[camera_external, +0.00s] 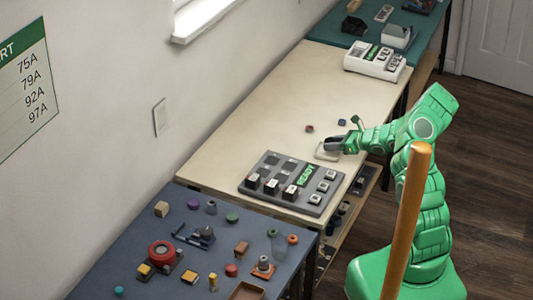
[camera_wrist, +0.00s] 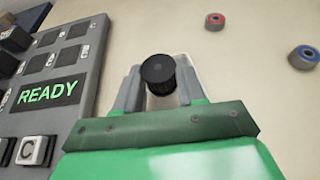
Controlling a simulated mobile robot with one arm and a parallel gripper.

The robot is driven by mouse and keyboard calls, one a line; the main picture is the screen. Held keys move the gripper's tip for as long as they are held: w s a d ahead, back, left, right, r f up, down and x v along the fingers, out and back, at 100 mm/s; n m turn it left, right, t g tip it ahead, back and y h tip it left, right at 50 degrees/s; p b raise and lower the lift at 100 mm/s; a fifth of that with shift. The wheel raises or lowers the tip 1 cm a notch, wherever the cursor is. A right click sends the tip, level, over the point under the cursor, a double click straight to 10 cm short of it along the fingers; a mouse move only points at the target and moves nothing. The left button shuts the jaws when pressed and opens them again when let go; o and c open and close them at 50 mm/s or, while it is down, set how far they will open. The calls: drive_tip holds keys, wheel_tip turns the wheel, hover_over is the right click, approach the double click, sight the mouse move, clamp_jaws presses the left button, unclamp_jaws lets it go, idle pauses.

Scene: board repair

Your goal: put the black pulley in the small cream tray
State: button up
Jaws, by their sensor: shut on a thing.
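The black pulley (camera_wrist: 158,73) is a dark ribbed cylinder between the two grey fingers of my gripper (camera_wrist: 160,88) in the wrist view. My gripper is shut on it. In the external view my gripper (camera_external: 333,143) is over the small cream tray (camera_external: 326,155), on the cream table. In the wrist view a pale rim of the tray (camera_wrist: 191,68) shows just behind and right of the pulley. Most of the tray is hidden by my gripper. I cannot tell whether the pulley touches the tray.
The grey board with the READY display (camera_external: 307,175) lies close on the left in the wrist view. A red pulley (camera_external: 309,128) and a blue pulley (camera_external: 342,122) lie beyond the tray. A white device (camera_external: 375,62) stands farther back. The cream table's middle is clear.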

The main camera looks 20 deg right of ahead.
drive_tip(key=shift+f, duration=1.15)
drive_tip(key=shift+f, duration=0.1)
drive_tip(key=o, duration=0.8)
